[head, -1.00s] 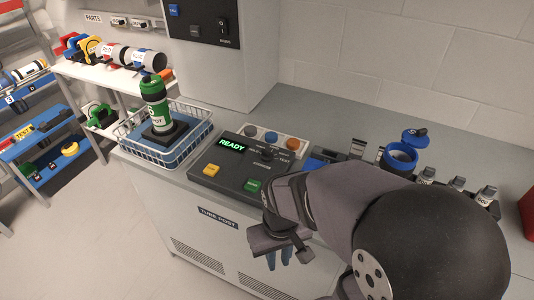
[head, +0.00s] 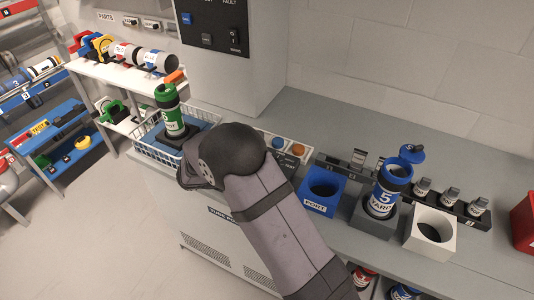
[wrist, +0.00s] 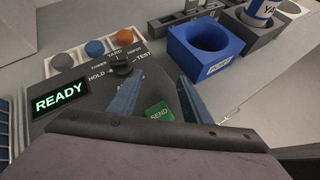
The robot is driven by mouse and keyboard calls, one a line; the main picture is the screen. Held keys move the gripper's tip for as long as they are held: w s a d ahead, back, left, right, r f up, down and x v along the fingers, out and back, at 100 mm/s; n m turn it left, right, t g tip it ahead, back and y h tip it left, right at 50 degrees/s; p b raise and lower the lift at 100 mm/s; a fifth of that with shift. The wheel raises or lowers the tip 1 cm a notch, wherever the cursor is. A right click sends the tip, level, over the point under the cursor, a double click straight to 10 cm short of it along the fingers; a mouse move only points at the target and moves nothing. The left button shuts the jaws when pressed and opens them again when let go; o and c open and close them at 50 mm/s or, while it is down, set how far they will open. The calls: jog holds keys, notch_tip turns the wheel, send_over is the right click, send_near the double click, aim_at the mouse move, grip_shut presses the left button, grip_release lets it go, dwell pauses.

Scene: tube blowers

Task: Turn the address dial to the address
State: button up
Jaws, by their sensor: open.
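The console in the wrist view has a lit READY display (wrist: 60,97) and a green SEND button (wrist: 159,112). The black address dial (wrist: 121,65) sits at its upper middle, with HOLD, TOWER, YARD, DEPOT and TEST printed around it. I cannot tell surely which word its pointer faces. My gripper (wrist: 160,80) is open and empty, with blue fingers over the console. The left fingertip is just below the dial in the picture, and contact is unclear. In the head view, my arm hides the dial and gripper. A blue carrier marked 5 YARD (head: 381,202) stands upright in a grey holder.
Grey, blue and orange buttons (wrist: 94,47) line the console's back edge. A blue PORT socket (wrist: 206,45) stands to the right. A white socket block (head: 416,240) is farther right. A green carrier (head: 171,115) stands in the wire basket (head: 155,147) at left.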

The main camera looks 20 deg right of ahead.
jog(key=w+a+n+t, duration=0.1)
jog(key=w, duration=0.1)
jog(key=w+a+n+t+h, duration=0.1)
jog(key=w+a+r+n+t+p, duration=0.1)
jog(key=w, duration=0.1)
jog(key=shift+w+a+r+n+h, duration=0.1)
jog(key=shift+w+a+n+h, duration=0.2)
jog(key=shift+n, duration=0.1)
jog(key=shift+p+x, duration=1.15)
jog(key=shift+x, duration=2.55)
jog(key=shift+c, duration=0.6)
jog(key=c, duration=0.7)
